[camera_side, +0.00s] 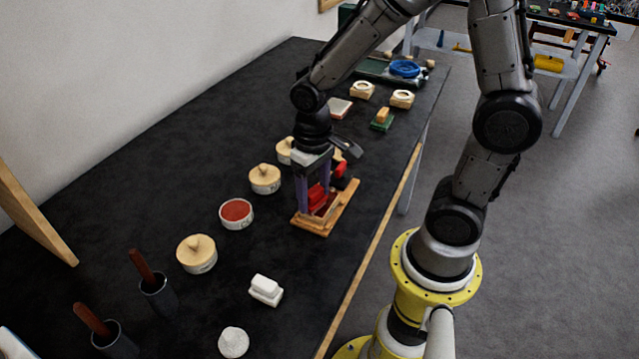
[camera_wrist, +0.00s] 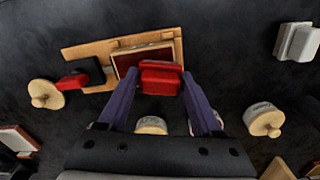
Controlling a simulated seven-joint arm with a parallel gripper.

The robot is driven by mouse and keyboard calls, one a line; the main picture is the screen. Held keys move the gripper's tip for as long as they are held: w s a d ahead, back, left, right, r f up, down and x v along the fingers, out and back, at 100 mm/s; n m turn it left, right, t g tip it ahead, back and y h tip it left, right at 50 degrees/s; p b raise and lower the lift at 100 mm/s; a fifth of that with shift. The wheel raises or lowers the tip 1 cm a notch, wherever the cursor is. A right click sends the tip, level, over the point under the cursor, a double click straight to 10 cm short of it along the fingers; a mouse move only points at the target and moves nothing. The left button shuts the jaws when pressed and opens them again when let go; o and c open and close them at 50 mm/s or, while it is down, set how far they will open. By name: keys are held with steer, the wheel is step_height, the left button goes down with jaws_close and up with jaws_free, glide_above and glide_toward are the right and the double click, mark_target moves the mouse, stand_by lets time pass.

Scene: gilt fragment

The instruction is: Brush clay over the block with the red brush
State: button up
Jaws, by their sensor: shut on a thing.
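My gripper (camera_side: 312,194) points down over the wooden stand, its purple fingers shut on the red brush (camera_side: 317,199). In the wrist view the red brush (camera_wrist: 160,80) sits between the fingertips (camera_wrist: 160,82), at the near edge of the block (camera_wrist: 143,56). The block has a dark red-brown top with a pale edge and lies in the wooden stand (camera_wrist: 88,50). The brush partly covers it, and I cannot tell whether they touch. In the side view the stand (camera_side: 309,226) is partly hidden by the gripper. An open round jar (camera_side: 236,211) holds red clay.
Lidded jars (camera_side: 197,253) (camera_side: 264,178) stand left of the stand. A red and black piece (camera_wrist: 73,82) is at the stand's other end. A white block-shaped item (camera_side: 266,290) and dark cups with brown handles (camera_side: 158,292) stand nearer the camera. The table edge lies to the right.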

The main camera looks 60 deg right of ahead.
steer(key=shift+a, duration=1.25)
steer(key=shift+a+r, duration=0.1)
steer(key=shift+a, duration=0.05)
step_height(320, 180, up, 8)
